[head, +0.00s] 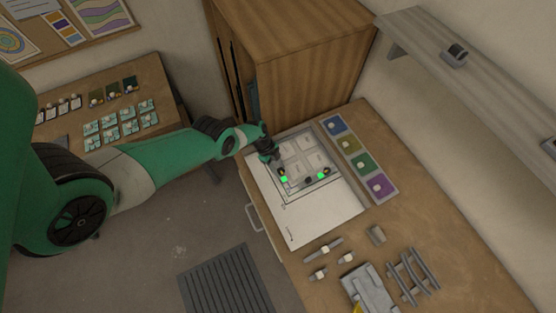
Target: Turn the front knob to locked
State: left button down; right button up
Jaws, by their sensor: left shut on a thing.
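A pale panel fixture (302,158) with a grid of plates lies on the white sheet on the workbench. Two bright green squares show along its near edge, a left one (284,179) and a right one (321,175). My left gripper (274,161) is at the fixture's left side, just behind the left green square. It is shut on a small part there, which looks like the front knob; the gripper mostly hides it, so its turn position cannot be told. My right gripper is not in view.
A strip of coloured squares (363,162) lies right of the fixture. Tools and a grey rack (411,276) lie at the bench's near end. A wooden cabinet (306,62) stands close behind; a shelf (465,78) overhangs the right. The white sheet's near part (318,219) is clear.

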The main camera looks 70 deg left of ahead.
pick_arm(q)
jog(key=shift+c, duration=2.3)
grip_release()
jog(key=shift+s, duration=0.1)
jog(key=p+v, duration=0.6)
jog(key=v, duration=0.1)
jog(key=shift+r, duration=0.2)
jog(key=shift+a, duration=0.1)
